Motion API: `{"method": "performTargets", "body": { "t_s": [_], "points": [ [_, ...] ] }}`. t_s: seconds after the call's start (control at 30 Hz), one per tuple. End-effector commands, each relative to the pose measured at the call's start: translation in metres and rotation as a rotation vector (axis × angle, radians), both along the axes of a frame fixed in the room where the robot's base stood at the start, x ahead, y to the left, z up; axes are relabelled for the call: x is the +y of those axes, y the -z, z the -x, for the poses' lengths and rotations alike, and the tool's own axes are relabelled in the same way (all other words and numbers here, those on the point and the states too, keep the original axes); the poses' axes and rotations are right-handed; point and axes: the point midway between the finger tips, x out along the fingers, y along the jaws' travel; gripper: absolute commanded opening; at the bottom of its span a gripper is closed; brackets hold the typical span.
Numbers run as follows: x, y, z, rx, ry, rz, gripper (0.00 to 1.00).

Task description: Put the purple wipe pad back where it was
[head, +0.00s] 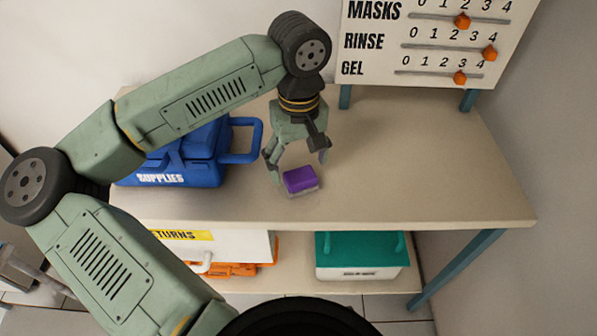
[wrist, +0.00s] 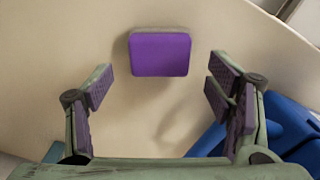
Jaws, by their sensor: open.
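The purple wipe pad (head: 300,179) lies on the tabletop near its front edge, right of the blue supplies case. It has a purple top and a pale lower layer. In the wrist view the pad (wrist: 160,54) lies beyond and between my fingertips, with bare tabletop around it. My gripper (head: 297,160) is open and empty, pointing down just above and behind the pad in the head view. Its spread fingers also show in the wrist view (wrist: 160,88), apart from the pad.
The blue supplies case (head: 180,178) stands left of the pad. A sign board with orange sliders (head: 430,60) stands at the back right. A returns box (head: 230,246) and a teal-lidded box (head: 360,263) sit on the lower shelf. The tabletop's right side (head: 440,170) is clear.

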Motion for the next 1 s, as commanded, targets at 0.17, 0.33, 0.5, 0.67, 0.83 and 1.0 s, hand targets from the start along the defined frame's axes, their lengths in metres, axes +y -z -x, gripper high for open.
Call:
{"method": "performTargets", "body": {
  "t_s": [0.17,0.33,0.5,0.67,0.83,1.0],
  "points": [
    [0.000,-0.040,-0.001,-0.004,-0.001,-0.001,0.74],
    [0.000,-0.068,-0.001,-0.002,-0.001,-0.001,0.74],
    [0.000,-0.081,0.000,0.000,0.000,0.001,0.74],
    [0.000,-0.083,0.000,0.000,0.000,0.000,0.74],
    [0.000,-0.083,0.000,0.000,0.000,0.000,0.74],
    [0.000,-0.083,0.000,0.000,0.000,0.000,0.74]
  ]
}}
